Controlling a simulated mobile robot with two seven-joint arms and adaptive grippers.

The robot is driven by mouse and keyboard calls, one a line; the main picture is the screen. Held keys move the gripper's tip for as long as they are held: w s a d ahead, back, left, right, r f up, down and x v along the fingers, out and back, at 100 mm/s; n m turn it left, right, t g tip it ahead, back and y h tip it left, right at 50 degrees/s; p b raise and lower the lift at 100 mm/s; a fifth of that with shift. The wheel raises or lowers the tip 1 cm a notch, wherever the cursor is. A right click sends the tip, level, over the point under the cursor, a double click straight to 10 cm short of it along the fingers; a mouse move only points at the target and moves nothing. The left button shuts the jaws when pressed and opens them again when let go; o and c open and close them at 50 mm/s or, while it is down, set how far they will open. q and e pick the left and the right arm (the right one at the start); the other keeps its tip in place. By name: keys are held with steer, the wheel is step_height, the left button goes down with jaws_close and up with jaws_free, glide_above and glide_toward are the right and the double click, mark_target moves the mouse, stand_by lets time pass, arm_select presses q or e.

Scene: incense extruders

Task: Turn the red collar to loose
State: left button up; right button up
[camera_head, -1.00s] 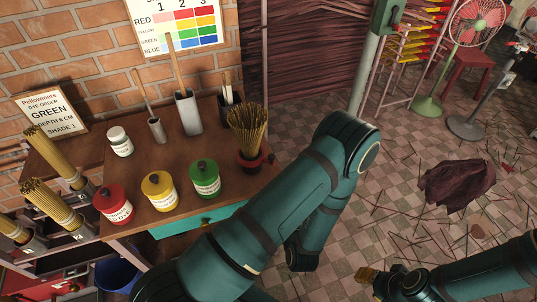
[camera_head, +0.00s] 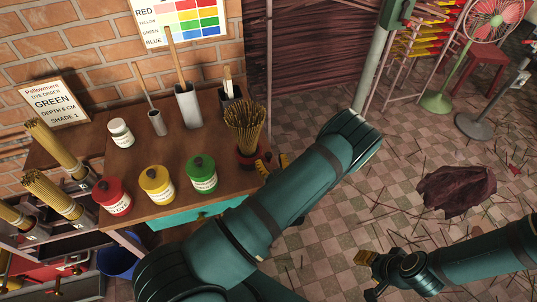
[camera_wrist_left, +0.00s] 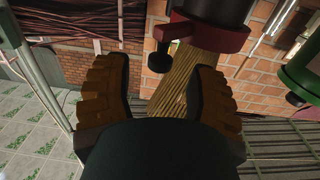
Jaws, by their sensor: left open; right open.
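The red collar (camera_head: 246,161) is a dark red ring around the dark pot of thin incense sticks (camera_head: 246,122) at the table's right edge. In the left wrist view, which looks upside down, the collar (camera_wrist_left: 207,38) shows with a dark knob (camera_wrist_left: 160,60) sticking out from it. My left gripper (camera_head: 273,163) is at the collar's right side. Its two brown fingers are spread, with the knob just beyond the gap between the tips, not gripped. My arm hides part of this gripper in the head view. My right gripper (camera_head: 366,260) is open and empty over the floor.
A white jar (camera_head: 120,133) and tool holders (camera_head: 188,106) stand behind. Dark cloth (camera_head: 456,190) lies on the floor.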

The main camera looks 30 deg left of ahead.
mark_target(270, 158)
arm_select(q)
steer(key=shift+x, duration=1.55)
jaws_close()
